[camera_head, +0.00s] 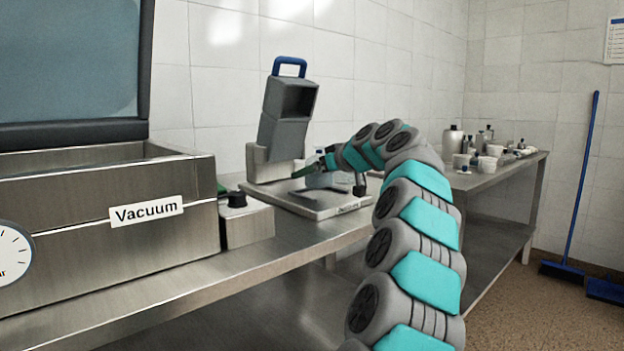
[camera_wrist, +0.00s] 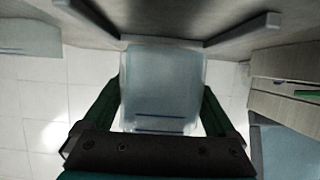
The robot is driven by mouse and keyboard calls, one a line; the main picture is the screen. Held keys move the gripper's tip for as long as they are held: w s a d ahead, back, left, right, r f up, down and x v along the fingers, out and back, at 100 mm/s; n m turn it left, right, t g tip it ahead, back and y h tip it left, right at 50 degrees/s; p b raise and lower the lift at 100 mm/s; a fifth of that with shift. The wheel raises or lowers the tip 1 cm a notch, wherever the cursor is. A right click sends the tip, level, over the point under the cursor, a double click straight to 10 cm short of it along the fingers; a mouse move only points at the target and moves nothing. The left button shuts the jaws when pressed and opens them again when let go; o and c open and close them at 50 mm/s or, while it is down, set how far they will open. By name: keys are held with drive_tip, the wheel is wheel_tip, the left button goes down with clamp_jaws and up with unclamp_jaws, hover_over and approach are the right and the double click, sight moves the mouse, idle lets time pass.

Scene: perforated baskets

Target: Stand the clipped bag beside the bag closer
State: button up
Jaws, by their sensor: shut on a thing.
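A grey machine with a raised head and blue handle (camera_head: 287,112), apparently the bag closer, stands on the steel bench over a flat base plate (camera_head: 330,209). My gripper (camera_head: 324,162) is in front of it, low over the plate. In the wrist view my gripper (camera_wrist: 162,92) has its dark green fingers on either side of a pale translucent bag (camera_wrist: 162,75) with blue lines across it, and is shut on it. The bag shows faintly in the head view (camera_head: 322,180). I cannot tell whether it touches the plate. No clip can be made out.
A side table (camera_head: 510,172) with bottles and cups is at the back right. A blue broom (camera_head: 580,180) leans on the wall.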

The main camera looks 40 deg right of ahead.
drive_tip(key=shift+f, duration=0.85)
drive_tip(key=shift+f+b, duration=0.25)
drive_tip(key=shift+b, duration=0.15)
drive_tip(key=o, duration=1.2)
drive_tip(key=shift+r, duration=0.1)
drive_tip(key=shift+c, duration=0.2)
drive_tip(key=shift+p, duration=0.55)
